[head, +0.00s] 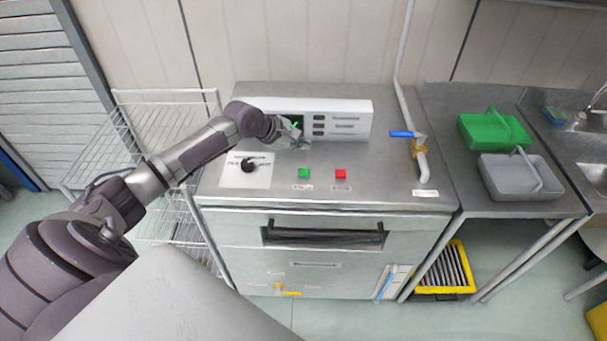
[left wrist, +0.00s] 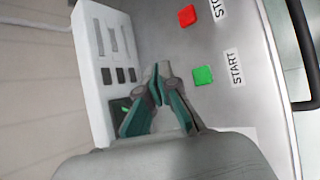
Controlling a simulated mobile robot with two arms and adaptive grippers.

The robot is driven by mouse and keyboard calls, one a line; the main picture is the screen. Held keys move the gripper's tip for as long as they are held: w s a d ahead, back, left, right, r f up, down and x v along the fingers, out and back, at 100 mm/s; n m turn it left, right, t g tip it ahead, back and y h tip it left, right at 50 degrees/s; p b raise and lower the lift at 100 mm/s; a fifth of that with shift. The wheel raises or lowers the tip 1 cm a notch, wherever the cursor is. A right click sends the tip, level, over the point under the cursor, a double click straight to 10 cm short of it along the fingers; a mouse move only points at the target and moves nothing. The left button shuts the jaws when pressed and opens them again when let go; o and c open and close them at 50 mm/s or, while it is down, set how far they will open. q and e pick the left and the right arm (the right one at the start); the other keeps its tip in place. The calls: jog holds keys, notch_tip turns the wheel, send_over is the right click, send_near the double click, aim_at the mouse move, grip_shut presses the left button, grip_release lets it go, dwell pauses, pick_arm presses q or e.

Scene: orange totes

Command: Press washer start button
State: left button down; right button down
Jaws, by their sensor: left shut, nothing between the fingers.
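The washer (head: 385,170) is a steel machine with a flat top, standing in the middle of the head view. Its green start button (head: 304,173) sits near the front of the top, left of a red stop button (head: 340,174). In the left wrist view the green button (left wrist: 203,75) has a START label beside it, and the red button (left wrist: 187,16) is above it. My left gripper (head: 301,143) is shut and empty, behind the green button and in front of the control panel. Its fingertips (left wrist: 157,70) look apart from the green button. My right gripper is not in view.
A white control panel (head: 352,108) with a display and dark keys stands at the back of the top. A black knob (head: 249,165) is left of the buttons. A pipe with a blue valve handle (head: 401,134) rises at the right. A wire rack (head: 112,132) stands left.

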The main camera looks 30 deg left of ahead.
pick_arm(q)
jog(key=b, duration=0.7)
send_over(302, 173)
notch_tip(302, 173, down, 6)
jog(key=shift+r, duration=0.1)
jog(key=shift+f, duration=0.95)
jog(key=shift+f+p, duration=0.35)
jog(key=shift+p, duration=0.2)
